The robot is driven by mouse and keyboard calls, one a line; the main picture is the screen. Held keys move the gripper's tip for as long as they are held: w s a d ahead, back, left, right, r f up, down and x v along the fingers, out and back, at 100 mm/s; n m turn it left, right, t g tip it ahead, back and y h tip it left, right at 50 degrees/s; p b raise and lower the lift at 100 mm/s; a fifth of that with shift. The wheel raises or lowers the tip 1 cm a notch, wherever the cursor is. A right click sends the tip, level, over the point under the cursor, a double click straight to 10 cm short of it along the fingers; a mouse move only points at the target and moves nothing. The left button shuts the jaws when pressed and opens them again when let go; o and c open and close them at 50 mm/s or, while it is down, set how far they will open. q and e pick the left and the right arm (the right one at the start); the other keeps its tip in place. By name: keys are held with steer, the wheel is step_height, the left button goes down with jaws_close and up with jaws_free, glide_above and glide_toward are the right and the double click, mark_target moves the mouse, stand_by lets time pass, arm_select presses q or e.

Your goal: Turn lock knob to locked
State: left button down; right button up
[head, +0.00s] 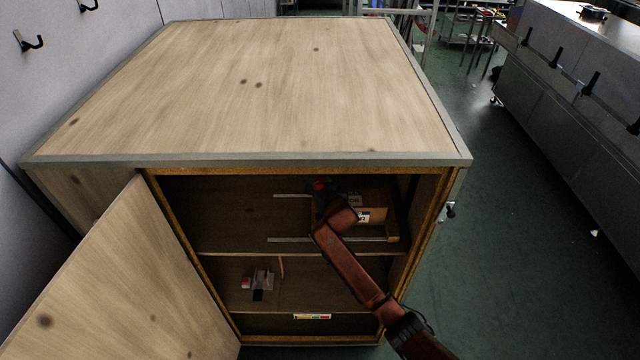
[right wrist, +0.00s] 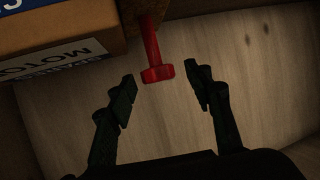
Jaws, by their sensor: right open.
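A red T-shaped knob (right wrist: 158,74) shows in the right wrist view, its stem running up to a brown wooden part. Its crossbar lies near the gap between my right gripper's fingertips (right wrist: 160,79). The fingers are open, one on each side, with visible gaps and no clear contact. In the head view my right arm reaches into the upper compartment of the wooden cabinet (head: 290,90). My right gripper (head: 324,198) shows there small and dark, with a bit of red at it. I cannot tell the knob's lock position. My left gripper is out of view.
The cabinet door (head: 135,275) stands open at the left. A labelled box (right wrist: 60,35) is close to the knob at upper left in the wrist view. Small items (head: 262,279) lie on the lower shelf. Green floor (head: 500,230) is clear at the right.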

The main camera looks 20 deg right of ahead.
steer(key=shift+c, duration=0.6)
steer(key=c, duration=1)
steer(key=shift+c, duration=0.2)
steer(key=shift+m+h, duration=0.3)
steer(key=m+h+b, duration=0.2)
steer(key=shift+w+a+f+g+h, duration=0.1)
steer(key=shift+a+f+g+h, duration=0.1)
steer(key=shift+a+g+h, duration=0.15)
steer(key=m+g+h+b, duration=0.1)
steer(key=m+h+b, duration=0.2)
steer(key=shift+a, duration=0.1)
steer(key=shift+w+r+m+g+h+b, duration=0.15)
steer(key=shift+m+g+h+b, duration=0.6)
steer(key=shift+m+h+b, duration=0.4)
steer(key=o, duration=1.2)
steer(key=shift+c, duration=0.2)
